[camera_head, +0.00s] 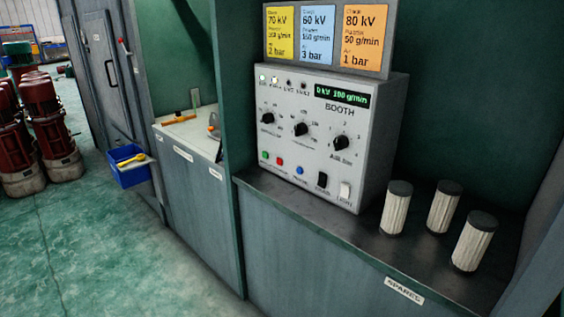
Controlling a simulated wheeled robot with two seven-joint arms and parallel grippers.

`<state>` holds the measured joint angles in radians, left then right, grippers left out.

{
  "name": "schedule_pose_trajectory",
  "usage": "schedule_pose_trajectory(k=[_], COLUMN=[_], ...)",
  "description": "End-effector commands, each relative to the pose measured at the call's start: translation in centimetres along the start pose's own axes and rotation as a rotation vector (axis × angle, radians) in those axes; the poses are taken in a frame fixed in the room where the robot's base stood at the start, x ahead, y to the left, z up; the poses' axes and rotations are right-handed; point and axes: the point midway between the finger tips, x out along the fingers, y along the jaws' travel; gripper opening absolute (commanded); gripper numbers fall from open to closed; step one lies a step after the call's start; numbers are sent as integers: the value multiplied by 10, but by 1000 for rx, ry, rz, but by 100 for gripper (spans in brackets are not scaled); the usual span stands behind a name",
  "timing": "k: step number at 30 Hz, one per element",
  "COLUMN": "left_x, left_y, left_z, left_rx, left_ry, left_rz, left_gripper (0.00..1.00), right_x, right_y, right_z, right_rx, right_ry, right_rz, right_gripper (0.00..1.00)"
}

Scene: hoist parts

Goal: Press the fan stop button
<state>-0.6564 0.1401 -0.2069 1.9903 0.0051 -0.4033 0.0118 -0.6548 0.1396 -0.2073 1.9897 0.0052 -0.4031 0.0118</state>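A grey control box (335,130) marked BOOTH stands on a dark counter. Along its lower front are a small green button (265,155), a small red button (279,161) and a small blue button (299,170). Their labels are too small to read, so I cannot tell for sure which is the fan stop button. A black rocker switch (322,180) and a white switch (346,190) marked LIGHT sit to their right. Neither of my grippers is in view.
The box also has three black knobs (301,129) and a display (342,95). Three pleated filters (442,209) stand on the counter (330,222) to the right. A blue bin (130,172) hangs at left.

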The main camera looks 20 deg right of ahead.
Motion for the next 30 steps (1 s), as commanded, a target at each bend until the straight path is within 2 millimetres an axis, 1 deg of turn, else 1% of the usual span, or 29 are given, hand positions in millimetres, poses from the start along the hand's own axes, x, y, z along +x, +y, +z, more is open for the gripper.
schedule_pose_trajectory(k=[13,19,20,30], left_x=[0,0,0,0], left_y=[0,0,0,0], left_z=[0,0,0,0], left_rx=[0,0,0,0], left_ry=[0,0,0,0], left_rz=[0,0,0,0], left_gripper=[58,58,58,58], right_x=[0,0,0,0], right_y=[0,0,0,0], right_z=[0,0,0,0], right_rx=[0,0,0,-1], right_ry=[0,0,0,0], right_rz=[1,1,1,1], right_gripper=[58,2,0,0])
